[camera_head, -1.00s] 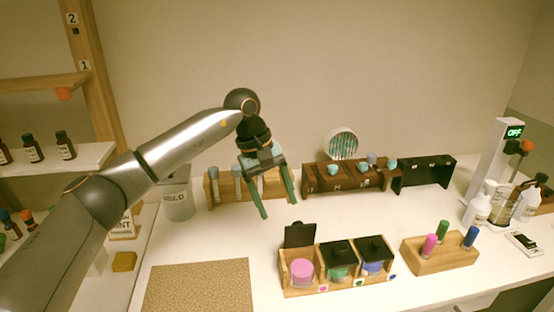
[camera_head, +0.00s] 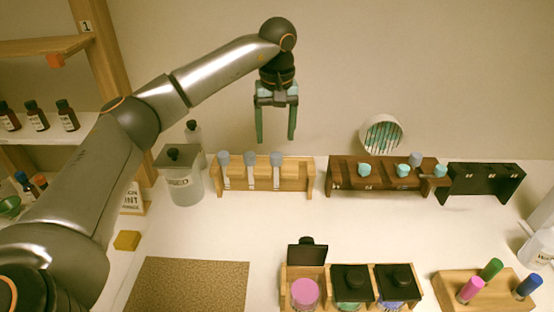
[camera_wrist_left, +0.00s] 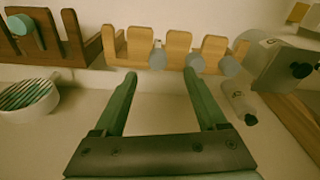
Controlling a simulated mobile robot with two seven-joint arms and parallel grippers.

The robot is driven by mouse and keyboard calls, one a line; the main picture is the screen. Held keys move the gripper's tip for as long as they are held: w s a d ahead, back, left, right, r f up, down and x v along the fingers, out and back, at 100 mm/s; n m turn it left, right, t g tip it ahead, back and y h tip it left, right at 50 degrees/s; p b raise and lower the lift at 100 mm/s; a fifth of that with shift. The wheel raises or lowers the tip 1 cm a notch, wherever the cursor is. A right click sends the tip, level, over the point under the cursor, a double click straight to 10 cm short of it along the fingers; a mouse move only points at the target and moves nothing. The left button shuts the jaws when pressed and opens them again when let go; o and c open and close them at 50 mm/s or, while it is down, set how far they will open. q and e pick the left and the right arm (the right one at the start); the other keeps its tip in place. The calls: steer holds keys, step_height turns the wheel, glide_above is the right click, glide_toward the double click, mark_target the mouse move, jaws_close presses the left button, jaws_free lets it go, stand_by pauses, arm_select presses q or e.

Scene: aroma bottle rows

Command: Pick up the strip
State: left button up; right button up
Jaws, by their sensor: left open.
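Several thin pale and greenish strips (camera_head: 382,137) sit close together in a round white cup (camera_head: 399,124) behind the dark wooden rack. The strips also show in the left wrist view (camera_wrist_left: 24,94), at the left edge. I cannot tell single strips apart well. My left gripper (camera_head: 275,140) is open and empty, fingers pointing down, above and behind the light wooden rack and left of the cup. In the left wrist view its two green fingers (camera_wrist_left: 160,73) stand apart with nothing between them. My right gripper is not in view.
A light wooden rack (camera_head: 296,175) holds grey-topped droppers. A dark rack (camera_head: 345,178) with teal caps stands before the cup, a black rack (camera_head: 484,182) to its right. A lidded jar (camera_head: 184,184) stands left. Jars and vials are in front; mid-counter is clear.

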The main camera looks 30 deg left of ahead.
mark_target(276, 154)
arm_select(q)
steer(key=f, duration=0.4)
steer(key=w+f+p, duration=0.1)
steer(key=f, duration=0.1)
steer(key=shift+a+f, duration=0.2)
steer(key=shift+a, duration=0.05)
steer(key=c, duration=1.1)
steer(key=shift+r, duration=0.15)
steer(key=shift+c, duration=0.2)
steer(key=shift+r, duration=0.6)
steer(key=s+d+r+b, duration=0.1)
steer(key=s+d+r, duration=0.7)
steer(key=s+r, duration=0.3)
steer(key=shift+s+r+b, duration=0.25)
steer(key=shift+b, duration=0.15)
